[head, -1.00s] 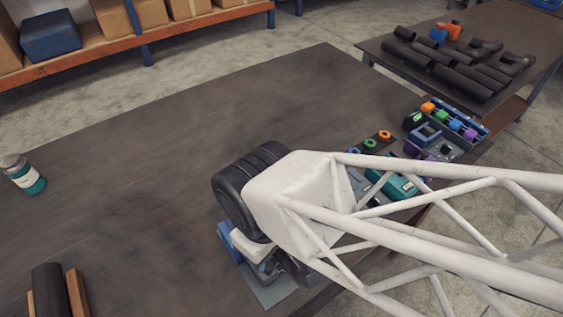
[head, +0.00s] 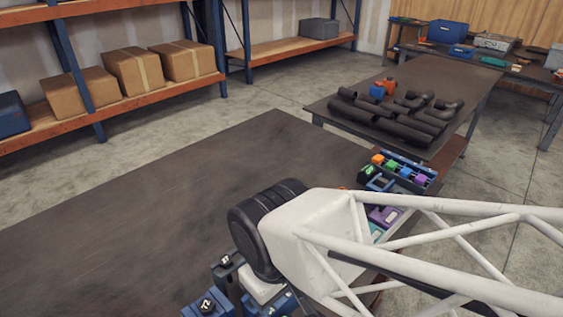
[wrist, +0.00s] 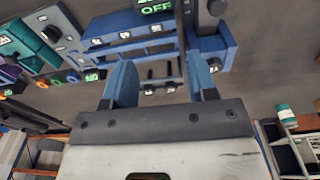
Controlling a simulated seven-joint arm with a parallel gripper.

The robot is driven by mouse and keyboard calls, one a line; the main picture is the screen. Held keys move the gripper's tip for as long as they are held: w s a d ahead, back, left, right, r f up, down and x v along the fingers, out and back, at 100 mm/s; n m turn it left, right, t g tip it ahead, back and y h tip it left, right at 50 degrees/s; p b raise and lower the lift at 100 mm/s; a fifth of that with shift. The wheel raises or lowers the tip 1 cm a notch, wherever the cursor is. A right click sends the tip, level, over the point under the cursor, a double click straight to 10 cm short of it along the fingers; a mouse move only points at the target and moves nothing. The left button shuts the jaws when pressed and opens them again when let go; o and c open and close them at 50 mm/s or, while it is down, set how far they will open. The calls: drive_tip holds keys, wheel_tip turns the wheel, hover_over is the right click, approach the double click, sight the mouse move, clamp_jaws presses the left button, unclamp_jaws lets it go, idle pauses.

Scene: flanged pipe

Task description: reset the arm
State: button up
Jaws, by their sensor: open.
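My gripper (wrist: 160,88) shows in the wrist view with its two blue fingers spread apart, open and with nothing seen between them. Beyond the fingers lies blue equipment with a green "OFF" display (wrist: 157,6). In the head view, my white truss arm crosses the right side and hides much of the table's right part. The gripper's fingertips cannot be made out there.
The dark worktable (head: 140,210) is bare on its left and middle. A rack of coloured blocks (head: 405,170) sits at its right edge. A second table (head: 425,78) behind holds several black pipes (head: 400,112). Shelves with cardboard boxes (head: 137,70) stand at the back left.

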drive_tip(key=w+d+r+m+t, duration=0.1)
drive_tip(key=w+d+r+m, duration=0.1)
drive_tip(key=d, duration=0.8)
drive_tip(key=w+d+r+m+t, duration=0.1)
drive_tip(key=w+d+r+m, duration=0.1)
drive_tip(key=d+r+m, duration=0.3)
drive_tip(key=shift+w+d+r+m, duration=0.15)
drive_tip(key=shift+w+d+m, duration=0.5)
drive_tip(key=shift+d, duration=1.75)
drive_tip(key=shift+s+a, duration=0.15)
drive_tip(key=shift+s, duration=0.05)
drive_tip(key=s+a+f+n, duration=0.3)
drive_tip(key=a, duration=0.5)
drive_tip(key=s+a+f+n+g, duration=0.1)
drive_tip(key=s+a+f+n, duration=0.2)
drive_tip(key=a, duration=0.5)
drive_tip(key=s+a+f+n+g, duration=0.1)
drive_tip(key=s+a+f+n, duration=0.2)
drive_tip(key=a, duration=0.5)
drive_tip(key=shift+s+a+f+n, duration=0.1)
drive_tip(key=shift+a+f+n, duration=0.15)
drive_tip(key=shift+n, duration=0.3)
drive_tip(key=shift+s+a+f+n, duration=0.15)
drive_tip(key=shift+f+n, duration=0.15)
drive_tip(key=shift+n, duration=0.2)
drive_tip(key=shift+s+a+f+n+g, duration=0.3)
drive_tip(key=shift+s+a, duration=0.1)
